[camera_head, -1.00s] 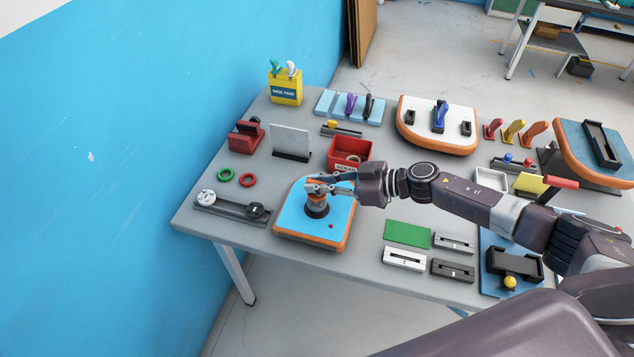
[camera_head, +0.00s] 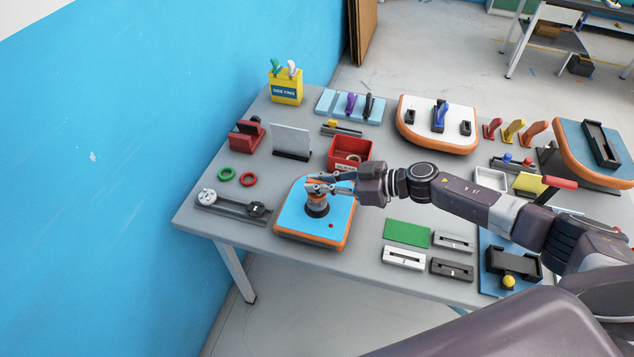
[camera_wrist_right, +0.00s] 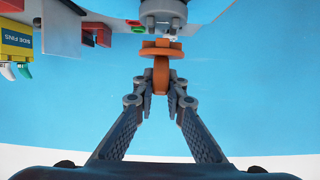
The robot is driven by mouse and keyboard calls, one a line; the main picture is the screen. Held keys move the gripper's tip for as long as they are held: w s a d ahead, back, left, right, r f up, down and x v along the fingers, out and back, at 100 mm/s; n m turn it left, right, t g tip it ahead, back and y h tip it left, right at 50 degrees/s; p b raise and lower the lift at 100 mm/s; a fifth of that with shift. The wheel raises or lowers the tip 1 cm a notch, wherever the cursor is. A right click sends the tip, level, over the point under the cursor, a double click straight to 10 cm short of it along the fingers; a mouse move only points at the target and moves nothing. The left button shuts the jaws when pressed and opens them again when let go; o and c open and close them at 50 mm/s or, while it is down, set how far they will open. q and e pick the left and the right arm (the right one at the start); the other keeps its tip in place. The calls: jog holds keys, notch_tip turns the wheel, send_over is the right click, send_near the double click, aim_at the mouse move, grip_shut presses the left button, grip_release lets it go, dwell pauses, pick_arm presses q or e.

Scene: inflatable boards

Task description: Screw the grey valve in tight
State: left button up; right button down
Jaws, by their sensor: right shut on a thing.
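My right gripper (camera_head: 318,187) is over the small blue board with an orange rim (camera_head: 290,222). In the right wrist view the gripper (camera_wrist_right: 160,98) is shut on the upright tab of an orange key-like piece (camera_wrist_right: 161,50), with a fingertip on each side. The orange piece (camera_head: 316,197) shows just under the fingers in the head view. Beyond its disc, in line with it, is the grey valve (camera_wrist_right: 164,14), towards the board. In the head view a dark round base surrounds the valve's place on the board. I cannot tell how deep the valve sits. My left gripper is not in view.
A red box (camera_head: 340,158) stands close behind the board. Green and red rings (camera_head: 248,180) and a grey rail (camera_head: 228,208) lie to the left. A green plate (camera_head: 407,232) and several slotted blocks lie to the right, below my forearm.

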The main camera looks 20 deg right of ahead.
jog(key=shift+p, duration=0.3)
jog(key=shift+f+b, duration=0.7)
jog(key=shift+f, duration=0.35)
jog(key=c, duration=1.9)
grip_release()
jog(key=shift+s+d, duration=0.1)
jog(key=shift+d, duration=0.05)
jog(key=v, duration=1.1)
jog(key=shift+s+d+r, duration=0.2)
jog(key=shift+d, duration=0.05)
